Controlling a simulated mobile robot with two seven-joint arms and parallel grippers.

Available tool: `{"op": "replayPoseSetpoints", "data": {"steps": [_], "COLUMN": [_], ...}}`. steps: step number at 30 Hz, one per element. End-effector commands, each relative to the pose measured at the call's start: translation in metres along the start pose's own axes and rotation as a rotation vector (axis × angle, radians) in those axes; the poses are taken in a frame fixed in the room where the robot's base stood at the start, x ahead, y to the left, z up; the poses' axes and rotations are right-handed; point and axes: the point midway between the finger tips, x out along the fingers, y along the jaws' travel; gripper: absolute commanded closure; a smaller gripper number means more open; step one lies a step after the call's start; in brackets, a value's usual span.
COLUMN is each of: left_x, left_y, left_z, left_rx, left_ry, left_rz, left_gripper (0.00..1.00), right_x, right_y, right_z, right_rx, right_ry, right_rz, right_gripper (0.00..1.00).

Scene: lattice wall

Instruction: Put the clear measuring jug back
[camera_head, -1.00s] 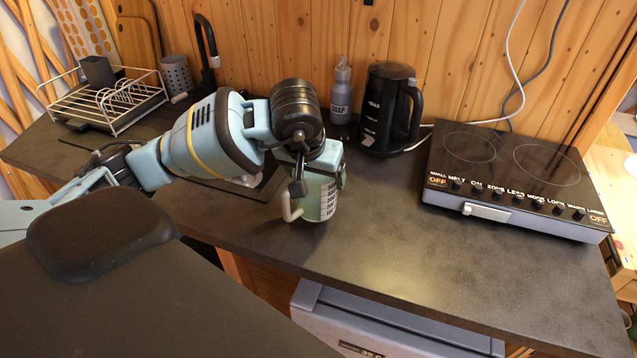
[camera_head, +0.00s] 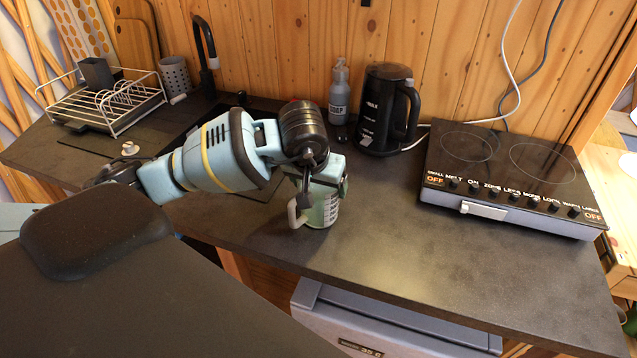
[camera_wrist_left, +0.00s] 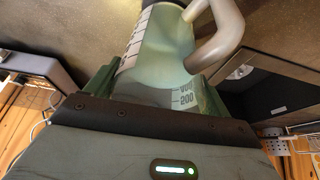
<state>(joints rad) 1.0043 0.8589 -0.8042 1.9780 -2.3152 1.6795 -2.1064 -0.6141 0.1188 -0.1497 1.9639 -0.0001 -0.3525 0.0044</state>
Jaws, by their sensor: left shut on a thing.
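The clear measuring jug (camera_head: 322,212) is greenish and see-through, with dark scale marks and a pale handle. In the head view it is at the counter's middle, below my left gripper (camera_head: 318,183), which hides its upper part. The jug's handle points to the front left. In the left wrist view the jug (camera_wrist_left: 165,45) lies between the green fingers of my left gripper (camera_wrist_left: 158,88), which is shut on it. The jug looks about upright; I cannot tell whether its base touches the counter. My right gripper is not in view.
A soap bottle (camera_head: 339,95) and a black kettle (camera_head: 388,110) stand behind the jug. A hob (camera_head: 510,180) is at the right, a dish rack (camera_head: 105,103) and black tap (camera_head: 205,45) at the left. The counter (camera_head: 400,245) is clear in front of the kettle.

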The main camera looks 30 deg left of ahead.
Motion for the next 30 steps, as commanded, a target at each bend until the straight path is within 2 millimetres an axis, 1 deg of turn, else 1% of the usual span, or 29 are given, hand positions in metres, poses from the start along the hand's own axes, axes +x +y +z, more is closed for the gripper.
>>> {"op": "replayPoseSetpoints", "data": {"steps": [3,4,8,15,18,20,23,30], "left_x": [0.004,0.004,0.003,0.002,-0.004,-0.009,-0.025,-0.075], "left_y": [0.0,0.0,0.0,0.0,0.0,0.0,0.0,0.0], "left_z": [0.002,0.002,0.001,0.001,-0.001,-0.002,-0.002,-0.002], "left_rx": [0.0,0.0,0.0,0.0,0.0,0.0,0.001,0.0], "left_ry": [-0.001,-0.001,0.0,0.0,0.002,0.003,0.004,0.005], "left_rz": [0.0,0.0,0.0,0.0,0.001,0.002,0.002,0.002], "left_gripper": [0.48,0.17,0.0,0.0,0.0,0.0,0.0,0.0], "right_x": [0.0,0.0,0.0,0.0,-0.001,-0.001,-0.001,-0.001], "right_y": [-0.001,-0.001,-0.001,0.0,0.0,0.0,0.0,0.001], "right_z": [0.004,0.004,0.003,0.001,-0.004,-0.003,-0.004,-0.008], "right_rx": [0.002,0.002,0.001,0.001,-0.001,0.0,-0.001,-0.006], "right_ry": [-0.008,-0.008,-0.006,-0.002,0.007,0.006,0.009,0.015], "right_rz": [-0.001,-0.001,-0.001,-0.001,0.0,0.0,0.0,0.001], "right_gripper": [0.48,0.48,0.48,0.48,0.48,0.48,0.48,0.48]}}
